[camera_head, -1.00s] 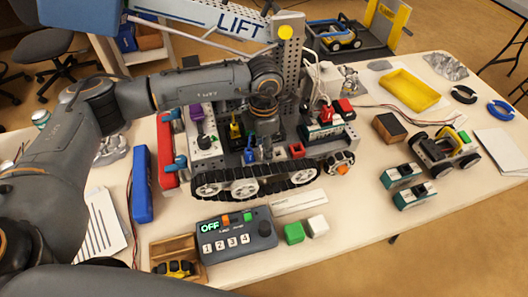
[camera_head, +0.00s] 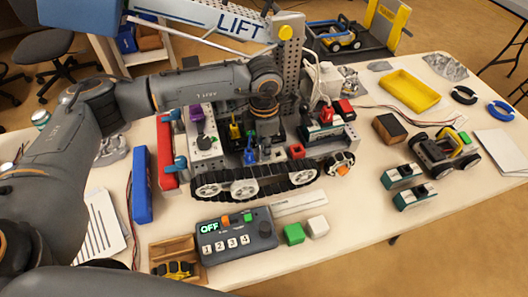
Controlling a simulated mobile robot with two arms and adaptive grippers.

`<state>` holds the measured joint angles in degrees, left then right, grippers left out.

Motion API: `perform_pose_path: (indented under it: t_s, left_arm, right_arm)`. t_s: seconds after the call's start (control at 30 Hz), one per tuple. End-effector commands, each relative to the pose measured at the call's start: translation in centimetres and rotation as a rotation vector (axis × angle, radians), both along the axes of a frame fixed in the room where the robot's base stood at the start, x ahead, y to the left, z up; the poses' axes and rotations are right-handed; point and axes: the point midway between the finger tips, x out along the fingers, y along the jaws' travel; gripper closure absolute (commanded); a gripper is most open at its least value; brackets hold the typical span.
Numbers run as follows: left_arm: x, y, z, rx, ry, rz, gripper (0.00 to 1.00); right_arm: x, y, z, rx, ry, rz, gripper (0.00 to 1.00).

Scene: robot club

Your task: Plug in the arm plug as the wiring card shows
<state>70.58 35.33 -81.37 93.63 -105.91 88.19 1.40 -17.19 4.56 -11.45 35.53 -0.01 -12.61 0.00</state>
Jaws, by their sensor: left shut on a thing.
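My left gripper (camera_head: 264,128) points down over the middle of the tracked robot (camera_head: 255,183). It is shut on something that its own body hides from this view. Just below it on the deck are a blue plug (camera_head: 249,157), a light grey-white part (camera_head: 278,154) and a red square part (camera_head: 296,151). A yellow plug (camera_head: 235,131) stands to its left and a red plug (camera_head: 326,115) to its right. I cannot tell which part is the arm plug. A white sheet (camera_head: 103,228) at the left may be the wiring card; its print is unreadable. My right gripper is not in view.
A control box (camera_head: 237,235) reading OFF stands in front of the tracks. A blue bar (camera_head: 141,185) lies left. A white block with cables (camera_head: 325,80) stands behind the deck.

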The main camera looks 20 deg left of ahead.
Motion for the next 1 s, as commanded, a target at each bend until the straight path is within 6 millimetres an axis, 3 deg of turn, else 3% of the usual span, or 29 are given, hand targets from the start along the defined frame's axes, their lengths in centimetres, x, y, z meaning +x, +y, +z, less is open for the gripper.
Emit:
perform_pose_path:
  t_s: [1.0]
  left_arm:
    - [0.0, 0.0, 3.6, 0.000, 0.000, 0.000, 1.00]
  right_arm:
    - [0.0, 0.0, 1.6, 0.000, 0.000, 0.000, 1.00]
